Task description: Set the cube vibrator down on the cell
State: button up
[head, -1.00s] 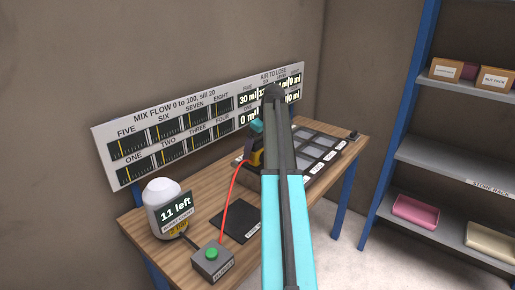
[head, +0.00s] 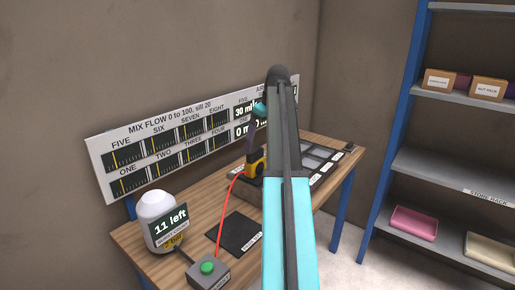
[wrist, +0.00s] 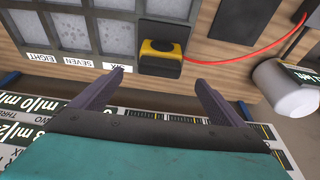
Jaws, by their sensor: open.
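The cube vibrator (head: 256,166) is a yellow and black block with a red cable. It stands at the near-left corner of the cell tray (head: 318,176). In the wrist view the vibrator (wrist: 161,58) sits beside the SIX label, over the end cell of that row; part of that cell's grey surface shows past it and its own label is hidden. My gripper (wrist: 159,78) is open and empty, its purple fingers spread to either side, apart from the vibrator. In the head view my arm hides part of the tray, and my gripper (head: 250,146) hangs above the vibrator.
A flow and air display board (head: 180,140) stands behind the bench. A white counter reading "11 left" (head: 158,210), a green-button box (head: 208,268) and a dark pad (head: 235,232) lie to the left. A store rack (head: 450,170) stands at right.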

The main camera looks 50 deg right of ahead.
jog(key=v, duration=0.3)
jog(key=shift+f, duration=0.15)
dwell(1.3)
